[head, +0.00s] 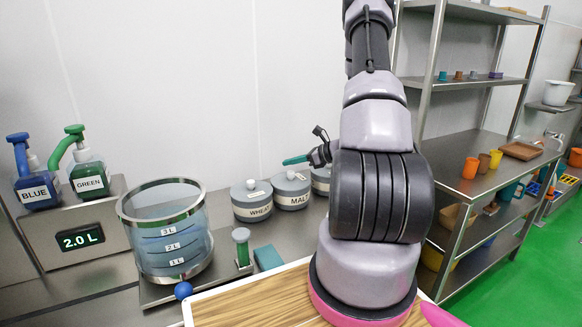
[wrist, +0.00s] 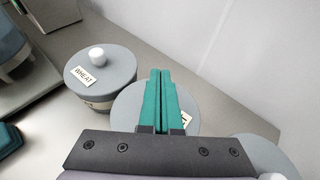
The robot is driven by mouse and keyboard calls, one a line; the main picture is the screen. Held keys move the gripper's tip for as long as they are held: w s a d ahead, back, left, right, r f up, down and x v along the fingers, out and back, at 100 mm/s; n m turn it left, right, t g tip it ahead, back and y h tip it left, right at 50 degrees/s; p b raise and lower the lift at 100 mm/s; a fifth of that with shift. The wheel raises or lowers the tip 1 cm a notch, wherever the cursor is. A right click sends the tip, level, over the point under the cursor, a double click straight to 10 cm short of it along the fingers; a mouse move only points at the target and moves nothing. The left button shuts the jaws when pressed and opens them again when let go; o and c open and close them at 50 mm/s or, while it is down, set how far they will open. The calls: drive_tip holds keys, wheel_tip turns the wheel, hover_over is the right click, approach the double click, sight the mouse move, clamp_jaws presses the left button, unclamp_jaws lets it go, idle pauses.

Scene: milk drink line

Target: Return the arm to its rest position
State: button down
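My arm stretches from the lower middle of the head view up and away toward the back wall. My gripper (head: 286,161) has teal fingers and is above the lidded jars, left of my arm. In the wrist view the two fingers of my gripper (wrist: 160,72) lie side by side with nothing seen between them. They overlap a grey lid (wrist: 128,106) whose label is mostly hidden by my gripper.
A WHEAT jar (head: 251,201) and other lidded jars stand at the back. A glass tank (head: 168,240) stands left, beside BLUE (head: 37,188) and GREEN (head: 89,177) pump bottles. A steel rack (head: 478,180) with cups is right. Green floor is open beyond.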

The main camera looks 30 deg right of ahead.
drive_tip(key=shift+r, duration=2.35)
drive_tip(key=shift+r, duration=0.1)
drive_tip(key=s+a+r+n+g, duration=0.3)
drive_tip(key=s+a+r+n, duration=0.25)
drive_tip(key=a+r, duration=0.2)
drive_tip(key=s+a+r+n+g, duration=0.3)
drive_tip(key=s+a+r+n, duration=0.2)
drive_tip(key=a+r+n, duration=0.25)
drive_tip(key=s+r+n+t+h, duration=0.1)
drive_tip(key=s+r+n+h, duration=0.2)
drive_tip(key=s+r+n, duration=0.2)
drive_tip(key=s+r+n+t+h, duration=0.2)
drive_tip(key=s+r+n, duration=0.3)
drive_tip(key=s, duration=0.6)
drive_tip(key=shift+s+a+r+n+h, duration=0.2)
drive_tip(key=shift+r+n+h, duration=0.2)
drive_tip(key=shift+r+h, duration=0.5)
